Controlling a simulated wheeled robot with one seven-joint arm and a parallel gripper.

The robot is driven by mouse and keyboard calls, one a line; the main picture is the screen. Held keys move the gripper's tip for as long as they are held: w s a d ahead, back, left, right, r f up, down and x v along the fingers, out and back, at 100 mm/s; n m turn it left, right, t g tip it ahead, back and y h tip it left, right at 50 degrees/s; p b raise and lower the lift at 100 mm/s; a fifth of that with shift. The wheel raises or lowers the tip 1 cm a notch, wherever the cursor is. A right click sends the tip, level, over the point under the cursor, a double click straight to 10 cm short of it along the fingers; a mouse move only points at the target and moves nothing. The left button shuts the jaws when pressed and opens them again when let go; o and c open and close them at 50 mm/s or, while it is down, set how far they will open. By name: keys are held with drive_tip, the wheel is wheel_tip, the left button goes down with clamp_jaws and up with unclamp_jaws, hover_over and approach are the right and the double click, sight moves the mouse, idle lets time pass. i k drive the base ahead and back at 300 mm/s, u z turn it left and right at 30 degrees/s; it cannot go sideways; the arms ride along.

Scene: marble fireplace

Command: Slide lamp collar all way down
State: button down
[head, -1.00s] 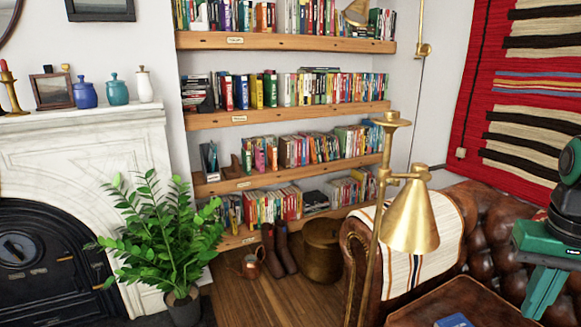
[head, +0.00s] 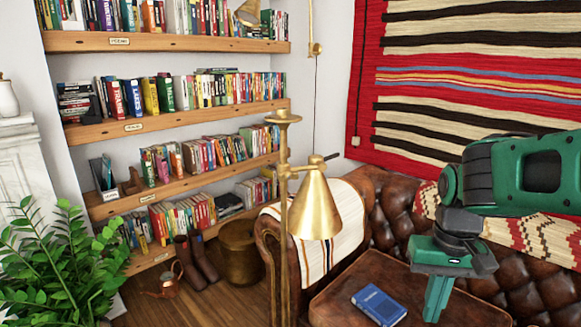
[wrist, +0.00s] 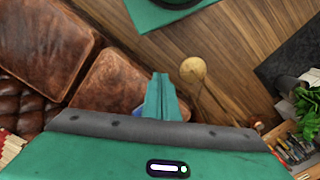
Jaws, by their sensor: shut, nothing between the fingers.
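A brass floor lamp stands left of my gripper in the head view, with a cone shade (head: 316,208) on a short side arm. The lamp collar (head: 290,171) joins that arm to the upright pole (head: 284,250), a little below the pole's flared top. My gripper (head: 436,300) is shut and empty, pointing down over the leather seat, to the right of the lamp and apart from it. In the wrist view the shut fingers (wrist: 161,95) show in the middle, and the round brass lamp top (wrist: 193,68) lies just right of them. The collar cannot be made out there.
A leather sofa (head: 385,215) with a striped throw stands behind the lamp. Bookshelves (head: 190,120) and a green plant (head: 50,270) are at left. Wooden floor (head: 220,300) shows between.

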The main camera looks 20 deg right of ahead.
sight(321, 166)
drive_tip(key=u, duration=1.1)
drive_tip(key=k, duration=1.2)
drive_tip(key=z, duration=0.9)
drive_tip(key=i, duration=1)
drive_tip(key=u, duration=0.05)
